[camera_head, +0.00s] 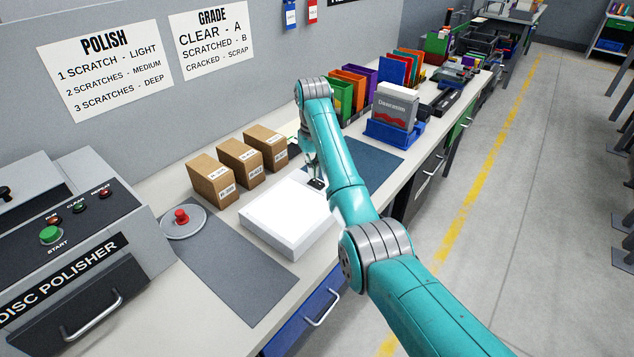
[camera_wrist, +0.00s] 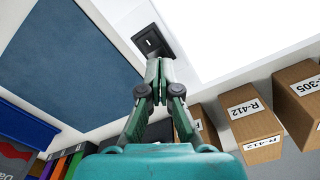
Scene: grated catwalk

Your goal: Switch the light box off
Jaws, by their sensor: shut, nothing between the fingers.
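The light box (camera_head: 270,237) is a flat white box on the bench, and its top panel looks bright white and lit. It also shows in the wrist view (camera_wrist: 195,62), its bright panel at the upper right. A small black rocker switch (camera_wrist: 150,41) sits on the box's rim at its far right end, also seen in the head view (camera_head: 316,184). My gripper (camera_wrist: 160,64) is shut and empty, with its fingertips right beside the switch in the picture. I cannot tell whether they touch it. My gripper is partly hidden behind my arm in the head view.
Several brown cartons (camera_head: 238,162) stand behind the light box. A blue mat (camera_head: 366,166) lies to its right, and a blue holder (camera_head: 392,133) stands beyond. A dark grey mat (camera_head: 222,262) and a red button on a disc (camera_head: 182,217) are to the left.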

